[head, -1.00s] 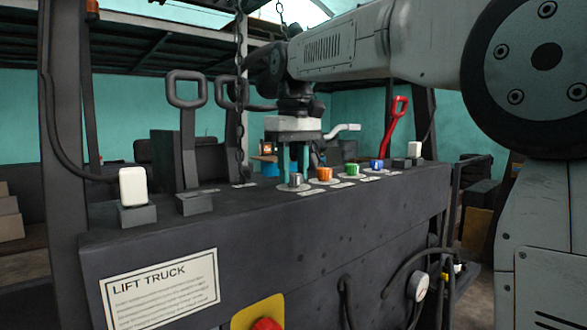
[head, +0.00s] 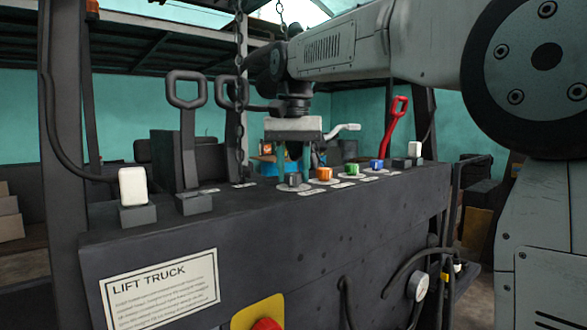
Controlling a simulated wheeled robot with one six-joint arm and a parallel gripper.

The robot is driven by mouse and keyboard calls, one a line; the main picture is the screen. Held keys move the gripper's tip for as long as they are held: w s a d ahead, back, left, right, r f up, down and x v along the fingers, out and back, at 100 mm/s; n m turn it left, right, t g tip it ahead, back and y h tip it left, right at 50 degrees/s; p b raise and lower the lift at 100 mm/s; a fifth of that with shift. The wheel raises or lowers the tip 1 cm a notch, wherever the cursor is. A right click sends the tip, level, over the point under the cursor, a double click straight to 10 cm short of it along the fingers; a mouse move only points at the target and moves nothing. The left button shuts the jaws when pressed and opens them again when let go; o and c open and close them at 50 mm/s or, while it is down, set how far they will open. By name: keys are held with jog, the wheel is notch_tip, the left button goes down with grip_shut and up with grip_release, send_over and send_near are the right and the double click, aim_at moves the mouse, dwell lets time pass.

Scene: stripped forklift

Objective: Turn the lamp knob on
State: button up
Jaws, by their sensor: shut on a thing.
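A row of knobs stands on the dark console top (head: 235,205). The leftmost is a grey knob (head: 294,181) on a pale round plate, followed by an orange knob (head: 324,174), a green knob (head: 351,169) and a blue knob (head: 377,164). My gripper (head: 294,172) points straight down over the grey knob. Its teal fingers are shut on that knob, one to each side. The fingers partly cover it. The small labels are too small to read, so I cannot tell which knob is marked for the lamp.
Two black loop-handled levers (head: 187,125) and a white rocker (head: 132,187) are at the left. A red lever (head: 395,130) rises behind the blue knob. A chain (head: 240,90) hangs close left of my gripper. A red button (head: 266,324) sits on the console's front.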

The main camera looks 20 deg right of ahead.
aim_at(293, 173)
jog(key=shift+m, duration=0.6)
jog(key=o, duration=1)
jog(key=shift+r, duration=0.1)
notch_tip(293, 173, up, 8)
jog(key=shift+f, duration=0.2)
